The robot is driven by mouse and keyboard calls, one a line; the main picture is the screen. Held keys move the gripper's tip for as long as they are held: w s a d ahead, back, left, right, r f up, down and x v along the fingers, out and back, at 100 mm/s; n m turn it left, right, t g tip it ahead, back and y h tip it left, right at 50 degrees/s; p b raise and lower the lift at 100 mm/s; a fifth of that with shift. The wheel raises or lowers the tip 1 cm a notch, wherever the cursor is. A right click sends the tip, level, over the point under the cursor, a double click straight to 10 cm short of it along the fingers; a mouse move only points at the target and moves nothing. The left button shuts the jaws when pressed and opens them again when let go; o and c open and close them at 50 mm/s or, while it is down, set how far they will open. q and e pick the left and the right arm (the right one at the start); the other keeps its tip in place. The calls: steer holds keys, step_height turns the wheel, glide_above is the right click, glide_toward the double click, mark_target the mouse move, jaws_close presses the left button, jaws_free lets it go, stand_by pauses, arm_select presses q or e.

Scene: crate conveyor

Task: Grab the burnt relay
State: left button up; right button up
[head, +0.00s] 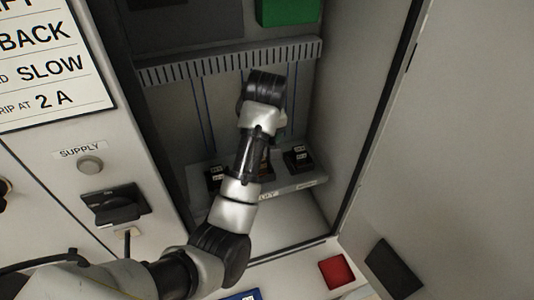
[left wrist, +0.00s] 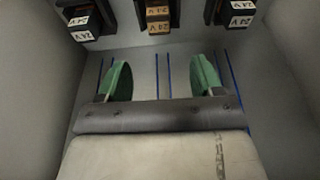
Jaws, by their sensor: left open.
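Three dark relays with 24 V labels sit in a row on a shelf inside the open cabinet. In the left wrist view the left relay (left wrist: 85,22) and right relay (left wrist: 235,14) have white labels. The middle relay (left wrist: 158,17) has tan, browned labels and looks like the burnt one. In the head view the left relay (head: 215,178) and right relay (head: 298,158) show, while my left arm mostly covers the middle one. My left gripper (left wrist: 162,80) is open and empty, its green fingers apart, with a gap between them and the relays. My right gripper is out of view.
A slotted grey duct (head: 220,62) crosses the cabinet above the relays. The cabinet's side wall and open door (head: 460,140) bound the right. A SUPPLY panel with a black rotary switch (head: 115,205) is at left. A red block (head: 337,271) lies at the bottom.

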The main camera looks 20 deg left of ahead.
arm_select(q)
steer(key=x, duration=0.3)
steer(key=shift+s+a+f, duration=0.15)
steer(key=shift+s+f, duration=0.15)
steer(key=shift+s, duration=0.05)
steer(key=shift+w+f, duration=0.15)
steer(key=shift+f, duration=0.15)
steer(key=shift+w+f+p, duration=0.15)
steer(key=shift+f+p, duration=0.15)
steer(key=shift+p, duration=0.1)
steer(key=x, duration=0.1)
steer(key=p+x, duration=0.1)
steer(key=x, duration=0.1)
steer(key=p+x, duration=0.1)
steer(key=shift+d+f, duration=0.2)
steer(key=shift+d, duration=0.1)
steer(key=shift+f, duration=0.2)
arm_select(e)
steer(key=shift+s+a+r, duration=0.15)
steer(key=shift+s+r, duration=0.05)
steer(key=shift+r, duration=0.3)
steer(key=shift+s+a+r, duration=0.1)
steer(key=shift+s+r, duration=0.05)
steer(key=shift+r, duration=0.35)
arm_select(q)
steer(key=c, duration=1)
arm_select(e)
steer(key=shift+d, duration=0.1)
arm_select(q)
steer(key=shift+w, duration=0.1)
